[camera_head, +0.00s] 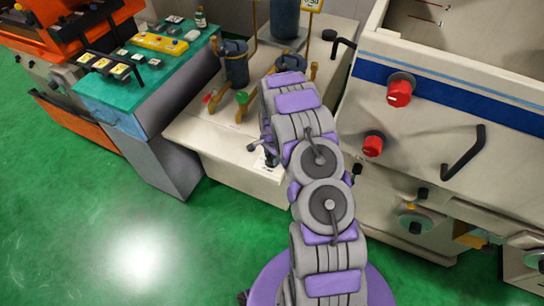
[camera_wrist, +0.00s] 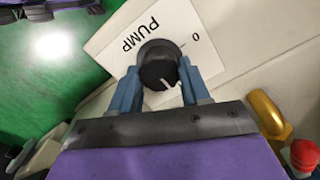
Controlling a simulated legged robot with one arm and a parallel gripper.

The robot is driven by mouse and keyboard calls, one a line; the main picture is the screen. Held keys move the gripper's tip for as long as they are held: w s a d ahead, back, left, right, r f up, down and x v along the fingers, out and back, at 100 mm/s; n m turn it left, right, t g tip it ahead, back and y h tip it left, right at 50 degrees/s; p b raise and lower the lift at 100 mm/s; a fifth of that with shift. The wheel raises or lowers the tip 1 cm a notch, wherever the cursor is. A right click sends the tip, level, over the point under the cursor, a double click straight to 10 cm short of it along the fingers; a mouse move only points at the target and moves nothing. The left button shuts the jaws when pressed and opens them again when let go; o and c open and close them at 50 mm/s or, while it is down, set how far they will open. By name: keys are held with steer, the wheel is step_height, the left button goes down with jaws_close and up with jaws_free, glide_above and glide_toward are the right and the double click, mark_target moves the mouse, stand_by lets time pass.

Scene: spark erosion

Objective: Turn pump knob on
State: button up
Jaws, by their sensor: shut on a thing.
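The pump knob (camera_wrist: 158,66) is a round black knob with a white pointer line, on a white plate (camera_wrist: 115,45) lettered "PUMP" with a "0" mark. In the wrist view the knob sits between the two blue fingers of my gripper (camera_wrist: 160,88), which is shut on it. The white line points toward the lower right of the picture, away from the "0". In the head view my purple and grey arm reaches to the front of the light-coloured machine bench (camera_head: 235,175). There the arm hides the knob, and the gripper (camera_head: 268,150) is only partly visible.
Two red knobs (camera_head: 400,90) and a black handle (camera_head: 465,153) are on the machine at right. Brass pipes and a dark cylinder (camera_head: 236,65) stand on the bench. A green-topped cabinet (camera_head: 130,80) stands at left. Green floor (camera_head: 90,200) is clear at lower left.

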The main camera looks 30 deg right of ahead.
stand_by(0.5)
steer(key=o, duration=1.1)
steer(key=shift+c, duration=0.2)
step_height(320, 180, up, 17)
steer(key=p, duration=0.3)
steer(key=shift+r, duration=0.15)
steer(key=shift+r, duration=0.1)
